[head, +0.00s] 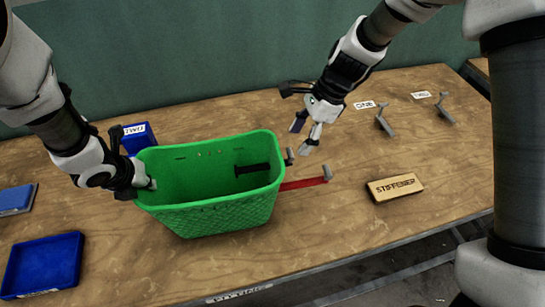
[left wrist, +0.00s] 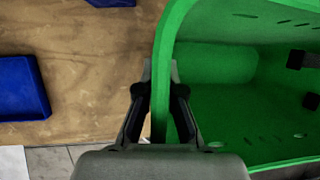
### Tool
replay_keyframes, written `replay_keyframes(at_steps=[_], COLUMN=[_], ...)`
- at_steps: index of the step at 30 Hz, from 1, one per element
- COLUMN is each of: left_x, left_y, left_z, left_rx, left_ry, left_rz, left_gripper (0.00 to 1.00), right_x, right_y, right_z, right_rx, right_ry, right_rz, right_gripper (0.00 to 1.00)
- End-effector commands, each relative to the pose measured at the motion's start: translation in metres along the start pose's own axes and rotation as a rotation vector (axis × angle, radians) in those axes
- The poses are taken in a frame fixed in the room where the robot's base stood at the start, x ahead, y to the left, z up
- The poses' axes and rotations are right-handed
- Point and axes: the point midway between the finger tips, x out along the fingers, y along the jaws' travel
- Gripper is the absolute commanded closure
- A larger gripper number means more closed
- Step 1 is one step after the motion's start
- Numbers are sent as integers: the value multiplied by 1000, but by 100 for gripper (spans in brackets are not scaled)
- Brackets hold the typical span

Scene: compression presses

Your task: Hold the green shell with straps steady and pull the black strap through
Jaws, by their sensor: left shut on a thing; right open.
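The green shell (head: 216,217) stands upright and open-topped on the wooden table. My left gripper (head: 148,184) is shut on its left wall; the left wrist view shows the green wall (left wrist: 165,50) between the fingers (left wrist: 160,105). The black strap (head: 252,169) shows inside the shell near its right wall, and a dark end (head: 290,156) shows just outside that wall. A red strap (head: 303,183) sticks out from the right wall over the table, with a grey end piece. My right gripper (head: 305,134) is open and empty, above and right of the black strap's outer end.
A wooden block marked STIFFENER (head: 394,188) lies at the right. Two grey-handled pieces (head: 384,122) (head: 444,110) lie by labels at the back right. Blue trays (head: 43,265) (head: 137,136) and a blue block (head: 16,199) are at the left.

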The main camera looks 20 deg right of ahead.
Motion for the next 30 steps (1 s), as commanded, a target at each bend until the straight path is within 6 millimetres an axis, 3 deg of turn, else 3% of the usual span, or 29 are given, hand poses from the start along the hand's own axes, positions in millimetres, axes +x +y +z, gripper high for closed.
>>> replay_keyframes(at_steps=[1,9,20,21,26,30], left_x=[7,7,8,8,8,8], left_y=[1,1,1,1,2,2], left_z=[-11,-11,-11,-11,-11,-11], left_rx=[0,0,0,0,-1,-2], left_ry=[22,22,22,22,22,22], left_rz=[3,3,3,3,3,4], left_gripper=[100,100,100,100,100,100], right_x=[13,54,63,63,63,64], right_y=[1,1,0,0,0,1], right_z=[-2,-2,-2,-2,-2,-2], right_rx=[1,-1,-1,-1,-1,-1], right_ry=[2,2,1,1,1,1], right_rz=[5,3,0,0,1,3], right_gripper=[37,37,37,41,97,100])
